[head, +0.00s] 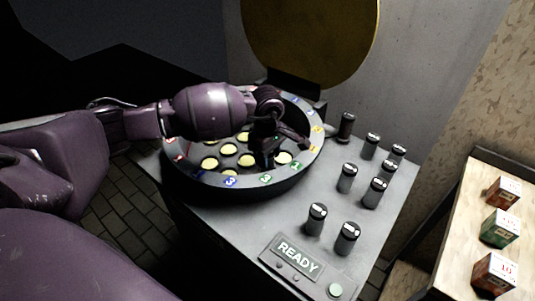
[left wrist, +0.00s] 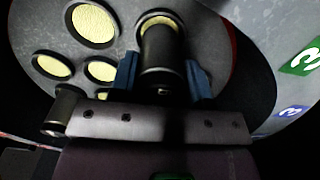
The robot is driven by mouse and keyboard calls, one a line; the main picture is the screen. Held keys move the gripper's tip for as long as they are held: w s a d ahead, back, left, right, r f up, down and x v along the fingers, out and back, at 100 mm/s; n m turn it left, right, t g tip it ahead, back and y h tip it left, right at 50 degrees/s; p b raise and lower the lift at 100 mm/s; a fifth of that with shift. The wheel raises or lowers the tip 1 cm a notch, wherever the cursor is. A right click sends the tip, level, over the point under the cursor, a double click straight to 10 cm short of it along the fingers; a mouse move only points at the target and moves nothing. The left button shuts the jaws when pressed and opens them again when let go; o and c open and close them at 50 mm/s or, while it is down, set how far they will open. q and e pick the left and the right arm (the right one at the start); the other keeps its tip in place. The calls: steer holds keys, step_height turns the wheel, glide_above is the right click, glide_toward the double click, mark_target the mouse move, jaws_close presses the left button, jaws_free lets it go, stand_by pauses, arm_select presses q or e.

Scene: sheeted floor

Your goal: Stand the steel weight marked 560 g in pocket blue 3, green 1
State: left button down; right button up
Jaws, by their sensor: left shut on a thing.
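My left gripper (head: 266,155) is over the round grey pocket tray (head: 210,179), pointing down. Its blue fingers (left wrist: 162,78) are shut on a dark cylindrical weight (left wrist: 162,50). The weight's far end is at a yellow-floored pocket (left wrist: 158,19) in the left wrist view; I cannot tell whether it has entered it. The held weight's marking is not readable. Coloured number tags ring the tray rim, among them a blue 3 (head: 230,182) and a green 3 (head: 265,179). My right gripper is not in view.
Several dark weights with pale labels stand on the grey table right of the tray, one at the front (head: 347,238). A READY panel (head: 298,256) is at the table's front. A gold disc (head: 310,40) rises behind. Small boxes (head: 500,227) sit on a side shelf.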

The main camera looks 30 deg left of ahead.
arm_select(q)
steer(key=shift+f, duration=0.2)
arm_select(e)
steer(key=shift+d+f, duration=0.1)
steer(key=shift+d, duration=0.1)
arm_select(q)
steer(key=shift+f, duration=0.2)
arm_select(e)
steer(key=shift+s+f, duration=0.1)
arm_select(q)
steer(key=c, duration=0.6)
jaws_free()
steer(key=shift+o, duration=0.5)
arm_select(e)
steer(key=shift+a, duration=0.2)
arm_select(q)
step_height(320, 180, up, 4)
steer(key=shift+w+r, duration=0.1)
step_height(320, 180, up, 5)
steer(key=shift+r+p, duration=0.15)
steer(key=shift+p, duration=0.25)
steer(key=shift+r, duration=0.7)
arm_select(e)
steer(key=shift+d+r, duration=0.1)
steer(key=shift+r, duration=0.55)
